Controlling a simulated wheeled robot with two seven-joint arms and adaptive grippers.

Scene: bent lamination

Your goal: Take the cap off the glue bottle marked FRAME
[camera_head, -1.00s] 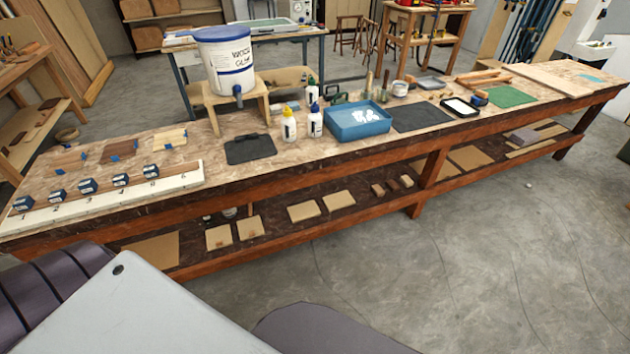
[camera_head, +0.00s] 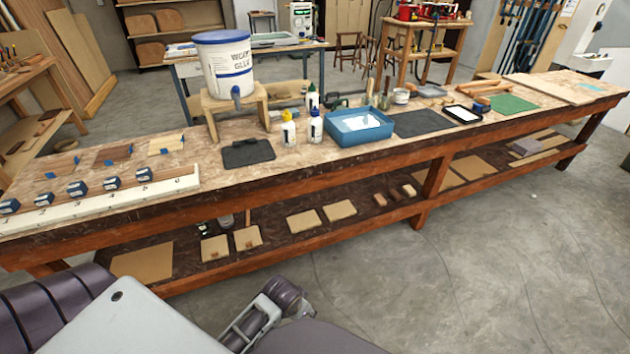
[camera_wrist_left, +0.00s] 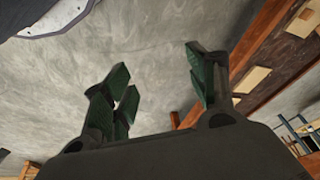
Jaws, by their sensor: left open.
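Several glue bottles stand upright on the bench in the head view: a yellow-capped bottle (camera_head: 288,131), a white bottle with a dark cap (camera_head: 315,128) beside it, and a green-topped bottle (camera_head: 312,99) behind them. Their labels are too small to read, so I cannot tell which one is marked FRAME. My left gripper (camera_wrist_left: 157,63) shows in the left wrist view with its green-padded fingers apart and nothing between them. It is over the floor, away from the bottles. My right gripper is not in view.
A blue tray (camera_head: 345,136) stands right of the bottles, and a dark mat (camera_head: 247,153) lies to their left. A large wood glue bucket (camera_head: 224,65) sits on a wooden stand behind. The bench (camera_head: 330,163) has a lower shelf holding boards. The floor in front is clear.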

